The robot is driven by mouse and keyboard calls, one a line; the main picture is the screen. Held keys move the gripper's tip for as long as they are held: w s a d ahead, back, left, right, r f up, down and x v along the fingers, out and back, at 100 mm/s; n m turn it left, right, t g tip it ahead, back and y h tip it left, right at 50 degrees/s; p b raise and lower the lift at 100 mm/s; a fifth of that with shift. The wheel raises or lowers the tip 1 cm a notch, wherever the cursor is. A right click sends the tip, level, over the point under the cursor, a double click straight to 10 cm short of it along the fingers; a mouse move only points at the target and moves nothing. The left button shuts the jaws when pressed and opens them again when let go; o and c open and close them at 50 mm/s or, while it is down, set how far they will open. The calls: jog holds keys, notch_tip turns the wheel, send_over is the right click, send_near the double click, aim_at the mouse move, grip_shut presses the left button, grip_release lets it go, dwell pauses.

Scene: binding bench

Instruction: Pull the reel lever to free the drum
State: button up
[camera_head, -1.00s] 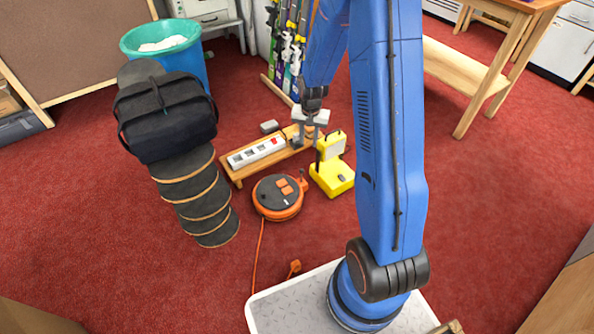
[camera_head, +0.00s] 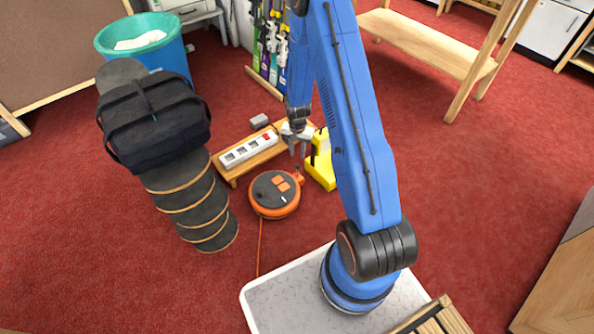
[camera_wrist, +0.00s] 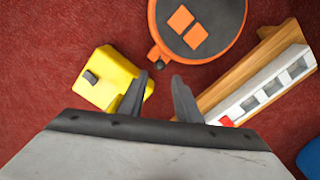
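The cable reel (camera_head: 275,194) is a round black drum with an orange rim and orange squares on its face, lying on the red carpet. It also shows at the top of the wrist view (camera_wrist: 205,45). A small orange lever (camera_wrist: 154,54) with a dark tip sticks out from the reel's rim; in the head view it is a small orange piece (camera_head: 299,177) at the upper right of the reel. My gripper (camera_wrist: 160,76) is open and empty, its fingertips just short of the lever in the wrist picture; the height gap is unclear. In the head view my gripper (camera_head: 297,153) is above the low wooden bench's right end.
A white power strip (camera_head: 248,149) lies on the low wooden bench (camera_head: 232,172) behind the reel. A yellow work lamp (camera_head: 321,172) stands right of the reel, partly hidden by my arm. A black bag (camera_head: 153,122) is at left.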

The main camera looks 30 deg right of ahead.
send_over(297, 177)
jog(key=f, duration=1.3)
jog(key=shift+w+d+f, duration=0.15)
jog(key=shift+d+f, duration=0.05)
jog(key=shift+f, duration=0.2)
jog(key=shift+c, duration=0.2)
grip_shut()
